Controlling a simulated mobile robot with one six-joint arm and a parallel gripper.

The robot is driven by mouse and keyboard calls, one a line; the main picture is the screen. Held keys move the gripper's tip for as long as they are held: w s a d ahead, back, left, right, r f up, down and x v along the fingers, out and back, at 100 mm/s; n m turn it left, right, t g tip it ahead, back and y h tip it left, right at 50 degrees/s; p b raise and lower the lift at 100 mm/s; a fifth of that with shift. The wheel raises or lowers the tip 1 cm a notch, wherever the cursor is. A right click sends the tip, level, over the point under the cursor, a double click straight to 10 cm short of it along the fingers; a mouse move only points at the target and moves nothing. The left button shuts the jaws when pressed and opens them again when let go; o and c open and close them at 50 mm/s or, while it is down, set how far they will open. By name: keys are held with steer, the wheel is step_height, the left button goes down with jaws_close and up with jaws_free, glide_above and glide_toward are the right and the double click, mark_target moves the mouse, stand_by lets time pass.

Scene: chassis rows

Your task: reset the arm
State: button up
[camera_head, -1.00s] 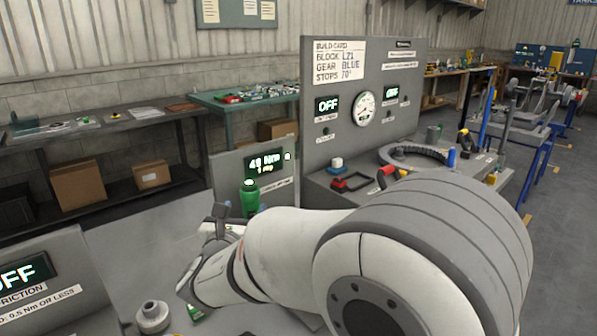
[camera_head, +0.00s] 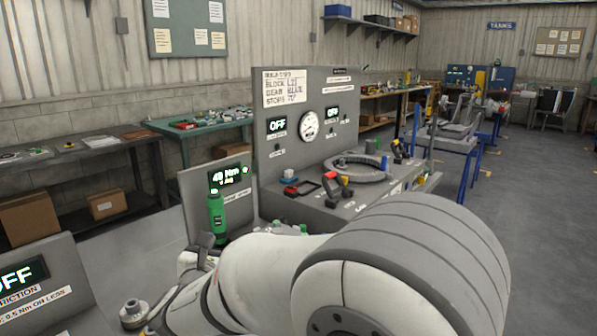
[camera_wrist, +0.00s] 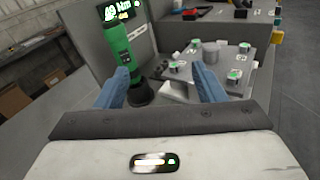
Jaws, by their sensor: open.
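My arm (camera_head: 262,272) reaches from the lower right toward the bench at lower left in the head view. My gripper (camera_wrist: 160,84) is open in the wrist view, with two blue fingers spread wide and nothing held between them. The green handheld tool (camera_wrist: 117,52) stands upright on a dark foot just beyond the left finger; I cannot tell whether they touch. In the head view the same tool (camera_head: 217,215) stands in front of the "49 Nm" display panel (camera_head: 228,180). The gripper is mostly hidden by my arm there.
A grey plate (camera_wrist: 212,65) with several green-topped pegs and a grey cylinder lies beyond the right finger. The build-card console (camera_head: 300,110) stands behind, with a grey ring (camera_head: 352,168) on its deck. A metal flanged part (camera_head: 133,312) sits at lower left. Open floor (camera_head: 530,190) lies right.

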steer(key=s+d+r+m+g+h+p, duration=0.1)
steer(key=s+d+m+g+h+p, duration=0.15)
steer(key=d+m, duration=0.45)
steer(key=s+d+m+g+h+p, duration=0.1)
steer(key=s+d+m+g+p, duration=0.2)
steer(key=d, duration=0.7)
steer(key=s+d+r+m+g+h+p, duration=0.1)
steer(key=d+m+g+h, duration=0.1)
steer(key=d+m+g, duration=0.5)
steer(key=s+d+r+m+g+y+p, duration=0.1)
steer(key=s+d+m+y+p, duration=0.2)
steer(key=s+m, duration=0.5)
steer(key=s+d+r+m+g+y+p, duration=0.1)
steer(key=s+d+m+y+p, duration=0.2)
steer(key=s+m, duration=0.5)
steer(key=shift+s+m+y+p, duration=0.2)
steer(key=shift+m+y+p, duration=0.15)
steer(key=shift+y, duration=0.3)
steer(key=shift+d, duration=0.1)
